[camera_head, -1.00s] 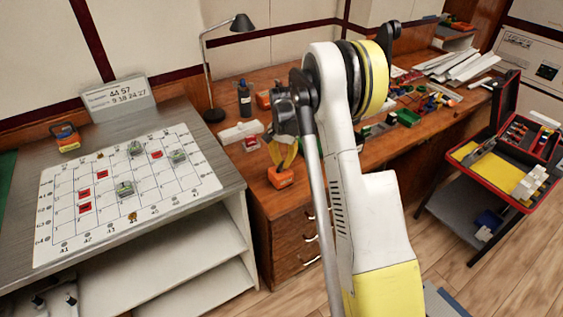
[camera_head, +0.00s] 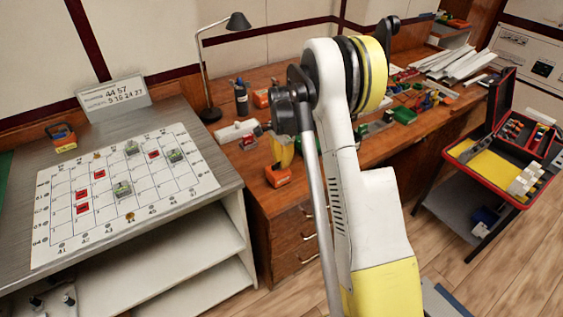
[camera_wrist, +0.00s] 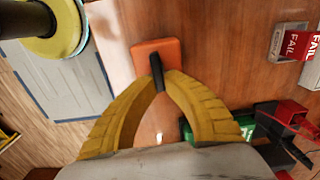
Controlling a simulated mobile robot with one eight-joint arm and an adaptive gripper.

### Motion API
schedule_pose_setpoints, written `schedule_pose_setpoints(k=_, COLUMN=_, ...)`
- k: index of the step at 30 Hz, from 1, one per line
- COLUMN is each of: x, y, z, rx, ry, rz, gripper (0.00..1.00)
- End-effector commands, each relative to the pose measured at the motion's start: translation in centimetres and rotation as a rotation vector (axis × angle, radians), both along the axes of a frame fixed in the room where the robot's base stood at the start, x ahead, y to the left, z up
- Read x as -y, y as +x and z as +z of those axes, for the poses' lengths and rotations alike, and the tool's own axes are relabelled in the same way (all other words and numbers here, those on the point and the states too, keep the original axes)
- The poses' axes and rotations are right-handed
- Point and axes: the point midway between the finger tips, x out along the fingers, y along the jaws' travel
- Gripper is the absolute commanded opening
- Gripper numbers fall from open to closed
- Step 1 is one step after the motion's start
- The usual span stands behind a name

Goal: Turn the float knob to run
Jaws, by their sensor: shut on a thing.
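An orange box (camera_head: 278,176) stands at the front left corner of the wooden desk. It also shows in the wrist view (camera_wrist: 148,50), with a black bar-shaped knob (camera_wrist: 157,72) on it. I take this as the float knob; no label on it is readable. My gripper (camera_wrist: 163,80) has its two yellow fingers closed on the knob, one on each side. In the head view my gripper (camera_head: 283,158) points down onto the box, and the knob is hidden. I cannot tell which setting the knob points to.
Near the wrist are a red FAIL block (camera_wrist: 294,43) and green and red items. A lamp (camera_head: 236,22) stands behind. An open red case (camera_head: 488,190) is at right.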

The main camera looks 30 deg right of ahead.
Motion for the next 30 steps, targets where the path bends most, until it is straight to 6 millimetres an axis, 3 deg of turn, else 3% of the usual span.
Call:
schedule_pose_setpoints(k=9, x=0.0, y=0.0, z=0.0, rx=-0.001, ry=0.0, rz=-0.001, gripper=0.0)
schedule_pose_setpoints(k=10, x=0.0, y=0.0, z=0.0, rx=-0.001, ry=0.0, rz=-0.001, gripper=0.16)
schedule_pose_setpoints(k=12, x=0.0, y=0.0, z=0.0, rx=-0.001, ry=0.0, rz=-0.001, gripper=0.33)
schedule_pose_setpoints(k=23, x=0.0, y=0.0, z=0.4, rx=0.0, ry=0.0, rz=0.0, gripper=0.33)
schedule_pose_setpoints(k=30, x=0.0, y=0.0, z=4.7, rx=0.0, ry=0.0, rz=0.0, gripper=0.33)
